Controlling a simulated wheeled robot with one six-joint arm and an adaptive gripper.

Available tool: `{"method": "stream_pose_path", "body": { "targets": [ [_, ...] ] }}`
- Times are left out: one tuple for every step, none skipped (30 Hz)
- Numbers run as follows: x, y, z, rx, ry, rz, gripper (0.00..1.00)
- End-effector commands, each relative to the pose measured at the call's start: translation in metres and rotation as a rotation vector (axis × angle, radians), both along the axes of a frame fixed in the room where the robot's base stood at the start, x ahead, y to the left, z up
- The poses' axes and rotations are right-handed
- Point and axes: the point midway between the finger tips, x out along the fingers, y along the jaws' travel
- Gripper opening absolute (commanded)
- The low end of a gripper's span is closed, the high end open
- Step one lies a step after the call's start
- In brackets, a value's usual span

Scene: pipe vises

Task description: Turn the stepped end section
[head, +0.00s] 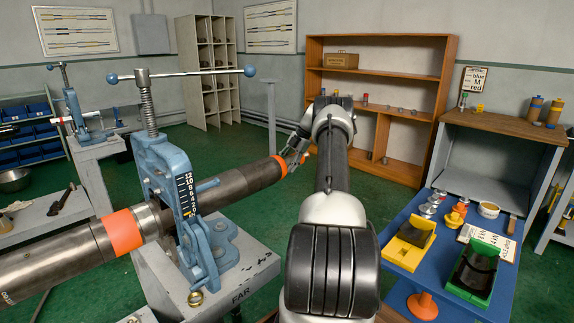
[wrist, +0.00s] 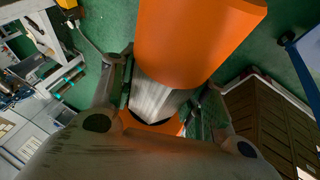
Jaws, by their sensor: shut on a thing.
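A dark grey pipe (head: 240,182) runs through the blue pipe vise (head: 172,190) and ends in an orange band at its right. In the wrist view a large orange cylinder (wrist: 200,38) fills the top middle. The bare silver stepped end section (wrist: 160,92) comes out below it, with more orange beneath. My gripper (wrist: 160,95) has one finger on each side of the silver section and is shut on it. In the head view my gripper (head: 297,150) is at the pipe's right end, where my fingers partly hide the section.
A wooden shelf (head: 440,62) stands behind. Green floor is open between the vise bench and the shelf.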

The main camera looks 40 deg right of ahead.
Motion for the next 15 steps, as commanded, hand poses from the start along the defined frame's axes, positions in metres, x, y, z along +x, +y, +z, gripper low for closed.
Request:
{"method": "stream_pose_path", "body": {
  "targets": [
    [0.0001,-0.0003,-0.002,-0.002,0.022,0.001,0.22],
    [-0.0003,0.0,-0.0024,-0.002,0.036,0.002,0.22],
    [-0.0002,-0.0002,-0.002,-0.004,0.051,0.001,0.22],
    [-0.0003,-0.0002,-0.0019,-0.004,0.062,0.001,0.22],
    [-0.0005,-0.0001,-0.0026,-0.005,0.074,0.001,0.22],
    [-0.0005,0.0002,-0.0024,-0.005,0.086,0.001,0.22],
    [-0.0002,0.0,-0.002,-0.007,0.094,0.001,0.22],
    [-0.0006,0.0004,-0.0024,-0.006,0.103,0.001,0.22],
    [-0.0006,0.0003,-0.0028,-0.007,0.113,0.002,0.22],
    [-0.0006,0.0004,-0.0025,-0.007,0.12,0.001,0.22],
    [-0.0006,0.0005,-0.0022,-0.007,0.125,0.002,0.22],
    [-0.0004,0.0005,-0.0023,-0.007,0.132,0.001,0.22],
    [-0.0007,0.0007,-0.0024,-0.007,0.136,0.002,0.22],
    [-0.0009,0.0008,-0.0028,-0.007,0.14,0.002,0.22],
    [-0.0008,0.0006,-0.0025,-0.009,0.144,0.002,0.22]
  ]
}}
